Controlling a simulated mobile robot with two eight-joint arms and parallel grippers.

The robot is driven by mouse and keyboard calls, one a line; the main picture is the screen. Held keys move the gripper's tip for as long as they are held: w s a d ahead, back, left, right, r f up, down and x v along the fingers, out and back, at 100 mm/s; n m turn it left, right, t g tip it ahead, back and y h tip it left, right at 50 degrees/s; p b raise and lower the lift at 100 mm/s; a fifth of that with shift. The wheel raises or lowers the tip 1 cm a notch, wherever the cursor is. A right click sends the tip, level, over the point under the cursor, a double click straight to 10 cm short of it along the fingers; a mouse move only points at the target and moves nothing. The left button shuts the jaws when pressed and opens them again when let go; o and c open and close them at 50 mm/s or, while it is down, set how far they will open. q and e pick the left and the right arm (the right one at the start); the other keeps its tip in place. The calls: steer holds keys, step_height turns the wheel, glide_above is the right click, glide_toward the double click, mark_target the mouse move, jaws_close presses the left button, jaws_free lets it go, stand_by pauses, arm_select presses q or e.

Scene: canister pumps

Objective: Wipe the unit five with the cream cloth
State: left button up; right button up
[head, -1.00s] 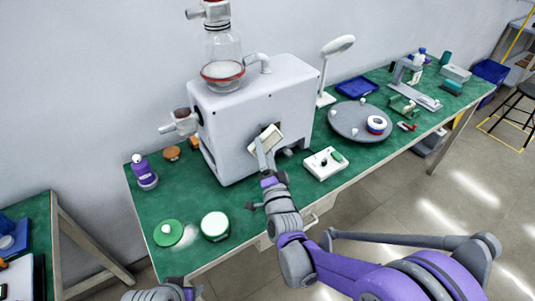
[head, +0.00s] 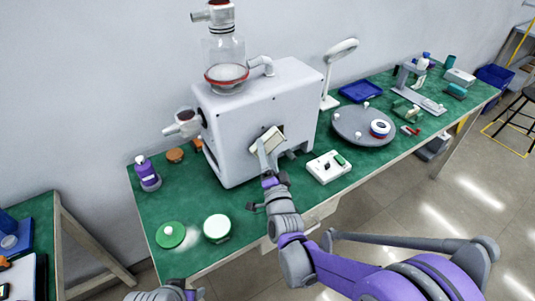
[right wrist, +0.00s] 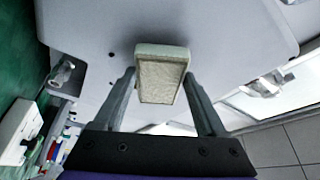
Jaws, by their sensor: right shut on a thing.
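The cream cloth (head: 268,139) looks like a flat, pale, rectangular pad. My right gripper (head: 264,152) is shut on it and holds it at the front face of a big grey pump unit (head: 230,135); I cannot tell whether it touches. In the right wrist view the cloth (right wrist: 162,75) sits between the two fingertips, with the grey casing (right wrist: 225,35) behind it. The unit carries a glass vessel (head: 223,50) with a red ring on top. No number on it is legible. Part of my left arm shows at the bottom edge; its jaws are not clear.
The green bench (head: 260,210) holds a green-lidded jar (head: 217,228), a green disc (head: 171,235), a purple bottle (head: 147,174), a white box (head: 328,166), a grey turntable (head: 355,128) and a lamp (head: 340,50). A blue tray (head: 360,91) lies farther back.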

mark_target(276, 145)
steer(key=shift+w+a, duration=0.25)
steer(key=shift+w, duration=0.25)
steer(key=shift+w+d, duration=0.45)
steer(key=shift+d, duration=0.45)
steer(key=shift+w+d, duration=0.4)
steer(key=shift+d, duration=0.45)
steer(key=shift+w+d+b, duration=0.2)
steer(key=shift+w+d, duration=0.4)
steer(key=shift+d, duration=0.25)
steer(key=shift+w+d+b, duration=0.15)
steer(key=shift+w+d, duration=0.4)
steer(key=shift+d, duration=0.25)
steer(key=shift+a, duration=0.1)
steer(key=shift+s+a, duration=0.65)
steer(key=shift+a, duration=0.5)
steer(key=shift+s+a, duration=0.65)
steer(key=shift+a, duration=0.45)
steer(key=shift+s+a, duration=0.65)
steer(key=shift+a, duration=0.5)
